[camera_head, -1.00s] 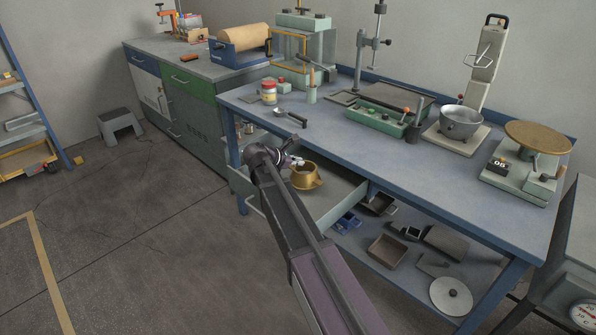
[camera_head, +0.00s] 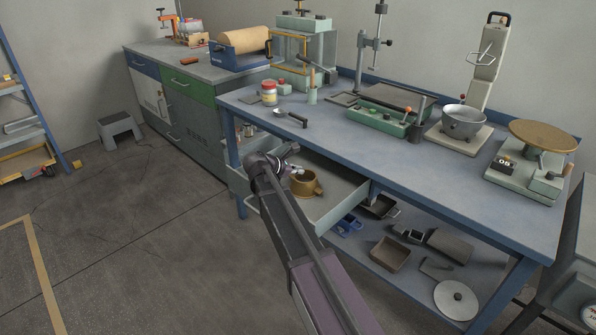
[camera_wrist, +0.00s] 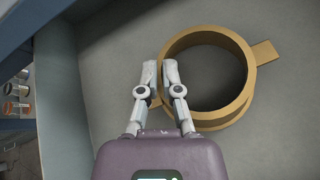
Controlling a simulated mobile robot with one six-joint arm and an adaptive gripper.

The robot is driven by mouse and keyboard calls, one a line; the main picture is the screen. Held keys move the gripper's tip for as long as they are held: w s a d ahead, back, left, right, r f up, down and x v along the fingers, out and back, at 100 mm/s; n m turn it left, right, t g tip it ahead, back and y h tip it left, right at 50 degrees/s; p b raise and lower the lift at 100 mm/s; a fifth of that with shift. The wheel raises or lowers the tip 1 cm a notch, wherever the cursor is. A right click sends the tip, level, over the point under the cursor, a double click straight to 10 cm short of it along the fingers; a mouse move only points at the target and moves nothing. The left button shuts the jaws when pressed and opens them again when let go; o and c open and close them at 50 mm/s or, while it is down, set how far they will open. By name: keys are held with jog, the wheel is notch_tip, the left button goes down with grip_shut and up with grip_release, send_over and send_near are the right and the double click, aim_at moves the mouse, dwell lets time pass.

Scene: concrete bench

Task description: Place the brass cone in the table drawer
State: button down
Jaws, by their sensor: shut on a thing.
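The brass cone (camera_head: 306,184) is inside the open table drawer (camera_head: 343,204), towards its left part. It also shows in the wrist view (camera_wrist: 245,60) as a wide ring with a dark opening and a flat tab at the upper right. My gripper (camera_head: 293,170) is at the cone's left side; in the wrist view my gripper (camera_wrist: 160,72) has its two fingers astride the left wall, shut on it. The drawer floor (camera_wrist: 110,75) lies under the cone. I cannot tell whether the cone's base touches the floor.
The blue-grey bench top (camera_head: 340,135) lies above and behind the drawer, with a spoon (camera_head: 290,117) near its front edge. Small jars (camera_wrist: 18,90) show left of the drawer in the wrist view. A lower shelf with trays (camera_head: 390,254) is to the right.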

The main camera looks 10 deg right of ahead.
jog(key=c, duration=0.8)
grip_release()
jog(key=shift+s+a+r+p, duration=0.2)
jog(key=shift+a+r+p, duration=0.2)
jog(key=shift+p, duration=0.1)
jog(key=p+v, duration=0.5)
jog(key=v, duration=0.6)
jog(key=shift+f, duration=0.1)
